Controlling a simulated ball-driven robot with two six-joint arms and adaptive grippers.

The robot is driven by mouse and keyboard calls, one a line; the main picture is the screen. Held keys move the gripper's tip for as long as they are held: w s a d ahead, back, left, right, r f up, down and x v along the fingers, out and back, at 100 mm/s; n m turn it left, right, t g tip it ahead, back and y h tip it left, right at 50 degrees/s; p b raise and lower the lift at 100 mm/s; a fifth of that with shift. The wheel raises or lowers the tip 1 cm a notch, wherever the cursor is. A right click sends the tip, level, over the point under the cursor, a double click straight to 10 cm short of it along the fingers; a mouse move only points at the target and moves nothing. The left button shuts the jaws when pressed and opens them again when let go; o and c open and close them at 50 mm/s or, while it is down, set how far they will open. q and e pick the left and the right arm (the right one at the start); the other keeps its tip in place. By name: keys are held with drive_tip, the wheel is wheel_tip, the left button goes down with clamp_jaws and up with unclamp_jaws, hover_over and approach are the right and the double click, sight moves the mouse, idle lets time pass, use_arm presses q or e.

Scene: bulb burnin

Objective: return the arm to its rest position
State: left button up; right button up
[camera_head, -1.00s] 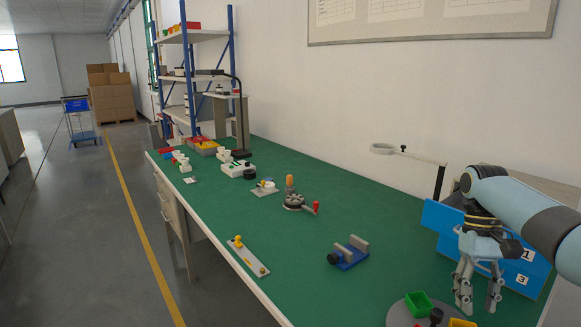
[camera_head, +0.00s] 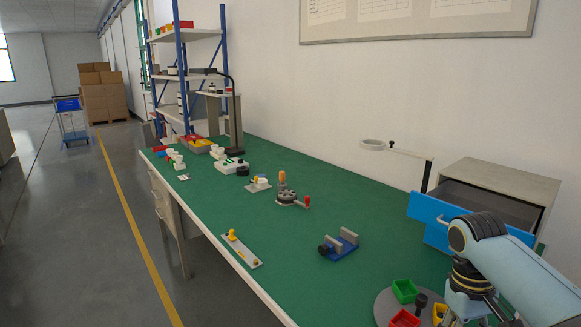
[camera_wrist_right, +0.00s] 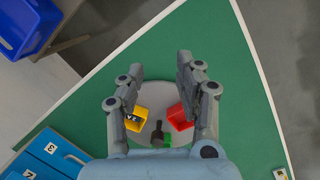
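My right arm comes in from the lower right of the head view. Its gripper (camera_head: 478,318) is low, at the bottom edge beside the round grey tray, and its fingertips are cut off there. In the right wrist view the two fingers of this gripper (camera_wrist_right: 158,68) stand wide apart, with nothing between them. The round grey tray (camera_wrist_right: 148,128) shows below and beyond the fingers. My left gripper is in neither view.
The grey tray (camera_head: 384,306) bears green (camera_head: 404,290), red (camera_head: 404,318) and yellow bins and a dark knob. A grey cabinet (camera_head: 500,178) has an open blue-fronted drawer (camera_head: 432,212) near my arm. A blue vise (camera_head: 340,246) stands mid-bench. The green bench top (camera_head: 300,240) has free room.

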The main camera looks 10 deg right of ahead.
drive_tip(key=s+a+r+n+t, duration=0.1)
drive_tip(key=s+a+r+t, duration=0.1)
drive_tip(key=s+a+r, duration=0.3)
drive_tip(key=s+a+r+t, duration=0.1)
drive_tip(key=s+r+t, duration=0.1)
drive_tip(key=s, duration=0.5)
drive_tip(key=s+a+r+n+t, duration=0.1)
drive_tip(key=s+a+r+t, duration=0.1)
drive_tip(key=s+a+r, duration=0.3)
drive_tip(key=s+d+f+g+b, duration=0.15)
drive_tip(key=f+b, duration=0.25)
drive_tip(key=f, duration=1.3)
drive_tip(key=s+d+f+b, duration=0.15)
drive_tip(key=f+b, duration=0.25)
drive_tip(key=f, duration=1.4)
drive_tip(key=s+d+f+b, duration=0.1)
drive_tip(key=s+f+b, duration=0.3)
drive_tip(key=s+f, duration=0.5)
drive_tip(key=s+d+f+g+b, duration=0.1)
drive_tip(key=s+f+b, duration=0.3)
drive_tip(key=s+f, duration=0.5)
wheel_tip(320, 180, down, 7)
drive_tip(key=shift+s+f+m, duration=0.2)
drive_tip(key=shift+s+m, duration=0.05)
drive_tip(key=shift+m, duration=0.05)
drive_tip(key=shift+g, duration=0.35)
